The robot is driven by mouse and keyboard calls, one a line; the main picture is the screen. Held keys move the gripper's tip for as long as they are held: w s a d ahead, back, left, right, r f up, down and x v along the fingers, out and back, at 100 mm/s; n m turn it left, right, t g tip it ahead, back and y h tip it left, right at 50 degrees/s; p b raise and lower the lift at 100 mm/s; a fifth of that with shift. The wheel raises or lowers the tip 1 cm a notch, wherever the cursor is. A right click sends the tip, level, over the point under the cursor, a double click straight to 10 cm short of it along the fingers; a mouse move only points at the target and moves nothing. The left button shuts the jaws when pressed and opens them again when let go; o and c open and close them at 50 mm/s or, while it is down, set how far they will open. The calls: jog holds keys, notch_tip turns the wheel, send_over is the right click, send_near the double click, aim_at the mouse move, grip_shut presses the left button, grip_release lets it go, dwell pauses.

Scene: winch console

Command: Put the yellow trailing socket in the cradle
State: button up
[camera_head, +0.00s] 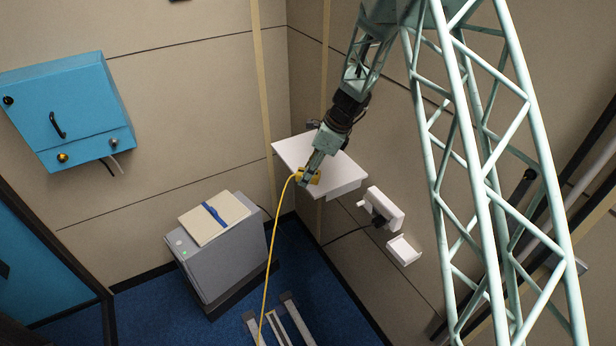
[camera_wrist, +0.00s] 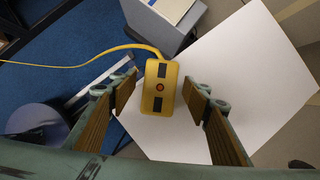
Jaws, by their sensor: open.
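The yellow trailing socket (camera_head: 314,178) is at the near edge of a white wall shelf (camera_head: 293,150), with its yellow cord hanging toward the floor. In the wrist view the socket (camera_wrist: 161,75) shows its face with a red mark and two dark patches. My gripper (camera_head: 308,176) is at the socket. In the wrist view its fingers (camera_wrist: 160,97) stand open on either side, with a gap on each side. A small white wall tray (camera_head: 404,250) and a white wall unit (camera_head: 384,208) are right of the shelf; I cannot tell which is the cradle.
A grey cabinet (camera_head: 222,259) with a clipboard-like board (camera_head: 214,218) on top stands at lower left. A blue box (camera_head: 70,112) with a handle hangs on the left wall. The yellow cord (camera_head: 272,255) hangs between shelf and cabinet. A dark cable runs from the white unit.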

jog(key=shift+c, duration=0.7)
jog(key=c, duration=0.9)
jog(key=shift+r, duration=0.15)
jog(key=shift+r, duration=1.6)
jog(key=s+d+b, duration=0.1)
jog(key=s+d, duration=0.1)
jog(key=s, duration=0.5)
jog(key=s+d+r+b, duration=0.1)
jog(key=s+d, duration=0.1)
jog(key=s, duration=0.6)
jog(key=shift+s+r, duration=0.2)
jog(key=shift+r, duration=0.05)
jog(key=shift+d, duration=0.15)
